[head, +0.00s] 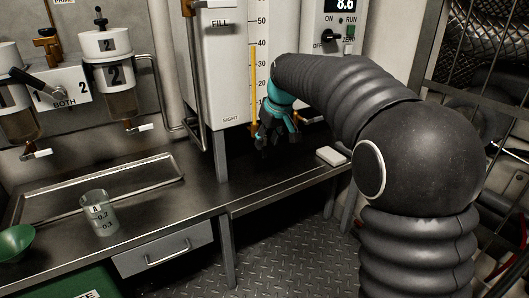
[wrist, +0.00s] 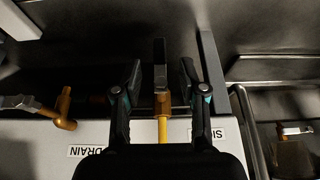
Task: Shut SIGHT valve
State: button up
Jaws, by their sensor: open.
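The SIGHT valve (wrist: 161,80) is a small brass body with a dark grey lever, at the lower end of the yellow sight tube (wrist: 163,132). Its lever points straight on from the tube, in line with it, in the wrist view. My gripper (wrist: 162,68) is open, one finger on each side of the lever with a visible gap on both sides. The SIGHT label (wrist: 206,137) is partly covered by the right finger. In the head view my gripper (head: 275,140) is below the white tank's (head: 222,70) lower edge and hides most of the valve.
A DRAIN valve (wrist: 63,112) with a metal lever lies left in the wrist view. A grey frame post (wrist: 212,70) stands close to the right finger. A steel counter (head: 190,185) is below, with a white block (head: 331,156) and a beaker (head: 100,215) on it.

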aim_at(265, 146)
jog(key=shift+x, duration=2.3)
jog(key=shift+a, duration=0.1)
grip_shut()
